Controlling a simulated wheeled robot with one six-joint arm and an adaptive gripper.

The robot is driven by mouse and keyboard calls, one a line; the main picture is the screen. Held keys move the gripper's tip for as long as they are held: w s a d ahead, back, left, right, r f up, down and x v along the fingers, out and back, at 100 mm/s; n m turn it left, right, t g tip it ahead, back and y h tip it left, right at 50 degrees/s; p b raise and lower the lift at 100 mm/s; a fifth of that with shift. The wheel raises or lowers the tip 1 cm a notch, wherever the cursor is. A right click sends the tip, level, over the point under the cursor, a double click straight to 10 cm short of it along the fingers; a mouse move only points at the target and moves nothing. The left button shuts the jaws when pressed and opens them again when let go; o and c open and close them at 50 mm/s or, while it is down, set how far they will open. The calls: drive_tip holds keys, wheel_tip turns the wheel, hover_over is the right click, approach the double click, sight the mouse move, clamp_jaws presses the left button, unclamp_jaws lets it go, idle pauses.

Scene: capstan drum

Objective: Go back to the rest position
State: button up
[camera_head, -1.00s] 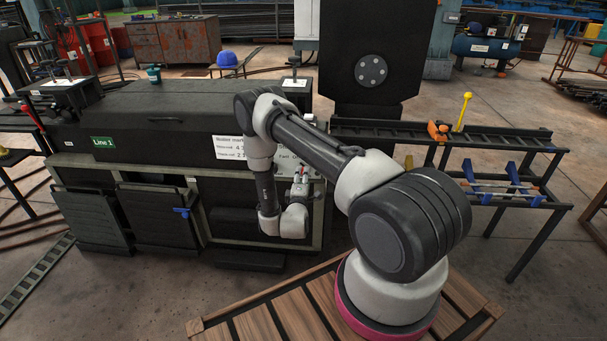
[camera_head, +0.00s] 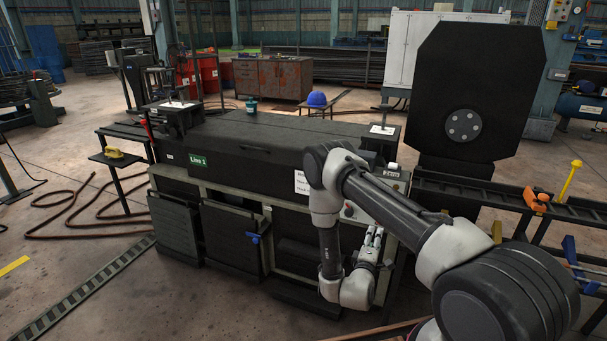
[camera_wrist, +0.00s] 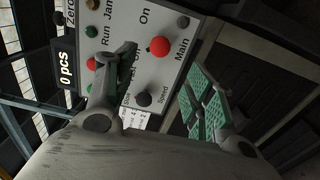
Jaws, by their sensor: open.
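My gripper (camera_head: 374,240) hangs at the front right of the dark machine (camera_head: 240,145), below its top edge, with my arm bent above it. In the wrist view my gripper (camera_wrist: 165,75) is open, its two fingers spread apart with nothing between them. A pale control panel (camera_wrist: 180,22) lies beyond the fingers. The left finger covers part of the panel's lettering. Green pads show on the right finger.
A large dark plate with a round hub (camera_head: 463,126) stands right of the machine. A dark rail (camera_head: 480,195) with an orange clamp (camera_head: 536,200) runs beyond it. A blue hard hat (camera_head: 316,99) lies behind the machine.

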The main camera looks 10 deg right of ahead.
drive_tip(key=s+a+f+m+g+y, duration=0.2)
drive_tip(key=s+f+m+g+y, duration=0.15)
drive_tip(key=f, duration=0.45)
drive_tip(key=s+a+f+m+g+y, duration=0.1)
drive_tip(key=s+f+m+g+y, duration=0.15)
drive_tip(key=f+g, duration=0.35)
drive_tip(key=s+a+r+m+g+y, duration=0.2)
drive_tip(key=s+a, duration=0.1)
drive_tip(key=a, duration=0.2)
drive_tip(key=s+a+r+m+g+y, duration=0.1)
drive_tip(key=s+a+r+g, duration=0.15)
drive_tip(key=r, duration=0.95)
drive_tip(key=s+a+r+m+g+y, duration=0.15)
drive_tip(key=s+r, duration=0.25)
drive_tip(key=r, duration=0.7)
drive_tip(key=s+d+r+t, duration=0.1)
drive_tip(key=s+d+r, duration=0.2)
drive_tip(key=r, duration=0.7)
drive_tip(key=s+d+r+t, duration=0.2)
drive_tip(key=s+r, duration=0.5)
drive_tip(key=r, duration=0.4)
drive_tip(key=s+d+r+t, duration=0.2)
drive_tip(key=s+d+r, duration=0.2)
drive_tip(key=r, duration=0.7)
drive_tip(key=shift+s+m, duration=0.35)
drive_tip(key=shift+s, duration=0.5)
drive_tip(key=shift+r+h, duration=0.1)
drive_tip(key=shift+h, duration=0.15)
